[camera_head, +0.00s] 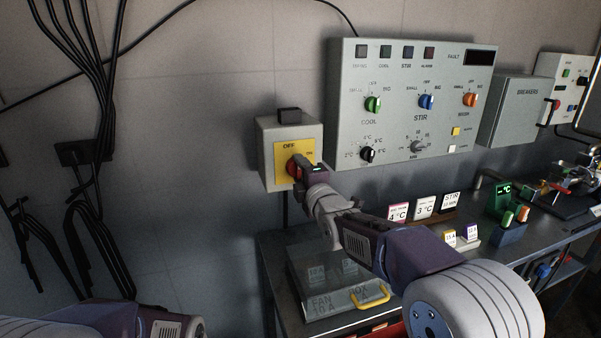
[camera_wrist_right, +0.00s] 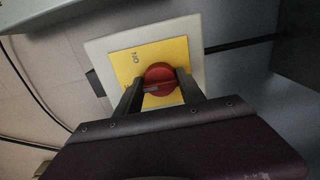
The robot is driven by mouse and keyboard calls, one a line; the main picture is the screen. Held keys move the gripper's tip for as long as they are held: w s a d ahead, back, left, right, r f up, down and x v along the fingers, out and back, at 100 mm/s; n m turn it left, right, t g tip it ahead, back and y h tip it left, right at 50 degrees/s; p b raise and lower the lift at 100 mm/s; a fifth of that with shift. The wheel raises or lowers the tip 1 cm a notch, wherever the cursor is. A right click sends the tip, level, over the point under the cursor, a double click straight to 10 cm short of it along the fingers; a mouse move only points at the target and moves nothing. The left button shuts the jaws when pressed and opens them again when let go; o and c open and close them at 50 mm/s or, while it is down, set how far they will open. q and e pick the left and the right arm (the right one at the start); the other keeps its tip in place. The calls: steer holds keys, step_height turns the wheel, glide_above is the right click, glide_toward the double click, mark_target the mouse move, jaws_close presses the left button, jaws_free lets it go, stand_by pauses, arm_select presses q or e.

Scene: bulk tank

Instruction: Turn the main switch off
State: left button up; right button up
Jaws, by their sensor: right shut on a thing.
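The main switch is a grey wall box (camera_head: 272,178) with a yellow plate (camera_head: 290,150) marked OFF and ON and a red rotary knob (camera_head: 293,168). In the right wrist view the red knob (camera_wrist_right: 160,79) sits on the yellow plate (camera_wrist_right: 125,62). My right gripper (camera_head: 302,171) is at the knob and hides part of it. In the right wrist view its two fingers (camera_wrist_right: 158,90) are on either side of the knob, shut on it. The knob's exact pointer direction is hard to tell. My left arm shows at the lower left; its gripper is out of view.
A control panel (camera_head: 400,140) with coloured knobs hangs right of the switch, and a breakers box (camera_head: 512,118) is beyond it. Below is a bench with a clear-lidded box with a yellow handle (camera_head: 370,297), cards (camera_head: 425,206) and a green device (camera_head: 503,196). Black cables (camera_head: 95,230) hang at left.

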steer(key=shift+f, duration=0.1)
steer(key=o, duration=1.4)
steer(key=shift+c, duration=0.2)
steer(key=v, duration=0.9)
